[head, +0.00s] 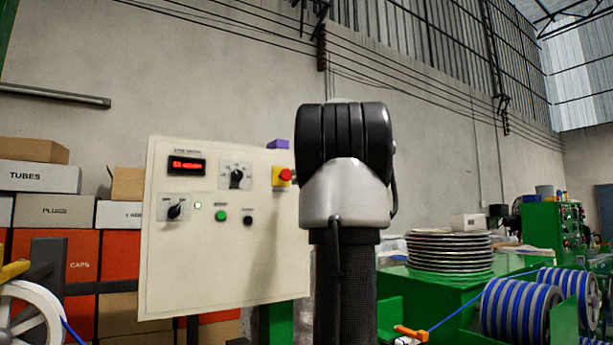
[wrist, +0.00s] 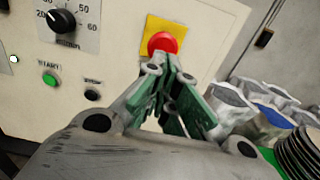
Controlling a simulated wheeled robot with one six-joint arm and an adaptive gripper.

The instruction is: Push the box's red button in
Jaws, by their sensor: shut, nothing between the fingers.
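The red button (head: 285,175) sits on a yellow square plate (head: 277,181) at the upper right of the cream control box (head: 225,270). In the wrist view the red button (wrist: 163,42) shows at the top middle, with the yellow plate (wrist: 152,26) behind it. My gripper (wrist: 166,68) is shut and empty. Its fingertips point at the button, just below it in the picture; I cannot tell whether they touch it. In the head view my arm stands right of the box and the fingers are hidden.
The box also bears a green button (head: 221,216), a black button (head: 248,221), two knobs and a red display (head: 187,166). A stack of discs (head: 449,251) and blue cable spools (head: 515,308) lie to the right. Cartons (head: 40,177) are stacked at left.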

